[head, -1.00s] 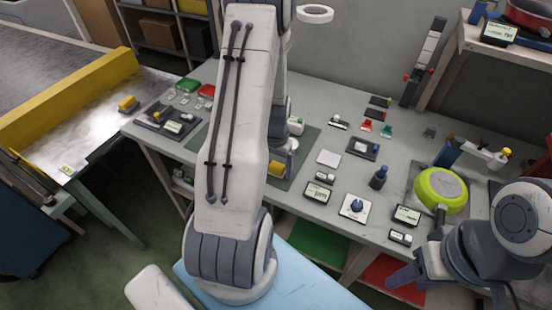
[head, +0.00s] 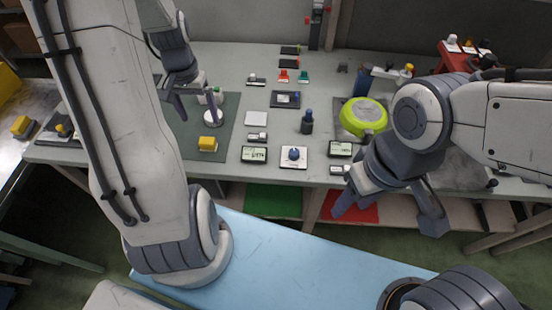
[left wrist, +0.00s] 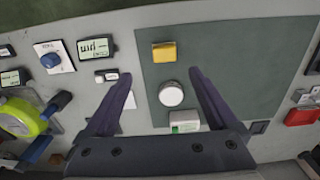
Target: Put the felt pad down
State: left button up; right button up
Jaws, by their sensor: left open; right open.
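My left gripper (head: 188,100) is open above the dark green mat (head: 172,135), with nothing visibly held. In the left wrist view, its fingers (left wrist: 160,78) are spread. A white round-topped item (left wrist: 171,94) lies below, nearer the right finger; it also shows in the head view (head: 213,116). I cannot tell for sure which thing is the felt pad. A yellow block (head: 208,144) sits on the mat, and a pale square plate (head: 256,118) lies just right of the mat. My right gripper (head: 390,215) is open and empty in front of the bench's front edge.
A green-yellow round pan (head: 363,116) lies at the right of the bench. A red stand (head: 455,58) is at back right. The mat's front left is fairly clear.

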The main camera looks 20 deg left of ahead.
pick_arm(q)
jog(key=s+d+r+m, duration=0.1)
jog(key=d+r+m, duration=0.15)
jog(key=d, duration=0.75)
jog(key=s+d+r+m, duration=0.1)
jog(key=d+r+m, duration=0.15)
jog(key=d, duration=0.65)
jog(key=s+d+r+m, duration=0.1)
jog(key=s+d+m, duration=0.1)
jog(key=s+d, duration=0.3)
jog(key=s+d+r+m+h, duration=0.1)
jog(key=s+d+r+m, duration=0.1)
jog(key=s+d, duration=0.4)
jog(key=s+m, duration=0.1)
jog(key=s, duration=0.2)
jog(key=shift+r, duration=0.1)
